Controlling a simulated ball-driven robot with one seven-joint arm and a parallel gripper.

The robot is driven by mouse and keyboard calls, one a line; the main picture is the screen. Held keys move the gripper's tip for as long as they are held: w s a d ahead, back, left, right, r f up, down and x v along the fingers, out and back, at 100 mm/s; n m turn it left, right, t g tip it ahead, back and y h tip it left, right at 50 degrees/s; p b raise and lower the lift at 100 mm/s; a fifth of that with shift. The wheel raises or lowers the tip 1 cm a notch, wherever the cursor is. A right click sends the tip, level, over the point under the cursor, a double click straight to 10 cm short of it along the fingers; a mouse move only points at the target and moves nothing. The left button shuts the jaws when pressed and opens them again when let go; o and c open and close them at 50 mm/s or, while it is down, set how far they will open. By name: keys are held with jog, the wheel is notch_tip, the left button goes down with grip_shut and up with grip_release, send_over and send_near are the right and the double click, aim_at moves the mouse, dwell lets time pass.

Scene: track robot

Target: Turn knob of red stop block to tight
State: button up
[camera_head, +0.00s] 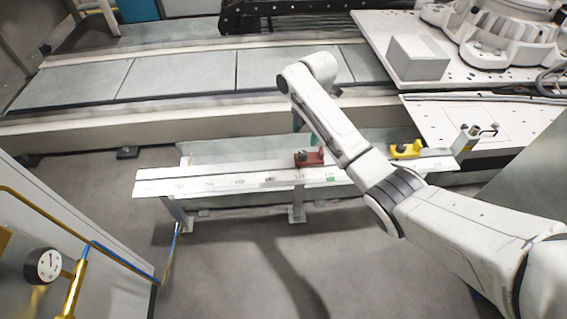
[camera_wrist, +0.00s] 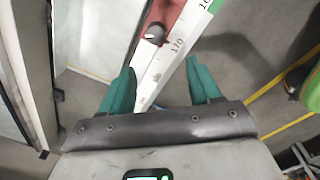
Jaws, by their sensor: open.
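The red stop block (camera_head: 309,158) sits on the white measuring rail (camera_head: 220,183), right of the rail's middle in the head view. In the wrist view the red stop block (camera_wrist: 164,12) is at the top, cut by the frame edge. Its grey knob (camera_wrist: 155,33) shows there beside the rail's printed scale. My gripper (camera_wrist: 163,82) has two teal fingers, open and apart, with the rail passing between them in the picture. Nothing is between the fingertips that I can see gripped. In the head view a teal fingertip (camera_head: 297,122) shows just above the red block, mostly hidden by my arm.
A yellow block (camera_head: 405,150) sits farther right on the rail, near a metal fitting (camera_head: 474,138) at its end. A light box (camera_head: 418,57) stands on the white platform behind. A gauge (camera_head: 43,266) and yellow pipe are at the lower left. The floor in front is clear.

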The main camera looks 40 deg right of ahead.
aim_at(303, 153)
jog(key=shift+n, duration=0.4)
jog(key=f+b, duration=0.1)
jog(key=f, duration=0.2)
jog(key=w+f+b, duration=0.1)
jog(key=f+b, duration=0.1)
jog(key=f, duration=0.2)
jog(key=d+f+b, duration=0.1)
jog(key=f, duration=0.2)
jog(key=shift+w+f+b, duration=0.15)
jog(key=shift+f+b, duration=0.2)
jog(key=shift+f, duration=0.05)
jog(key=c, duration=1)
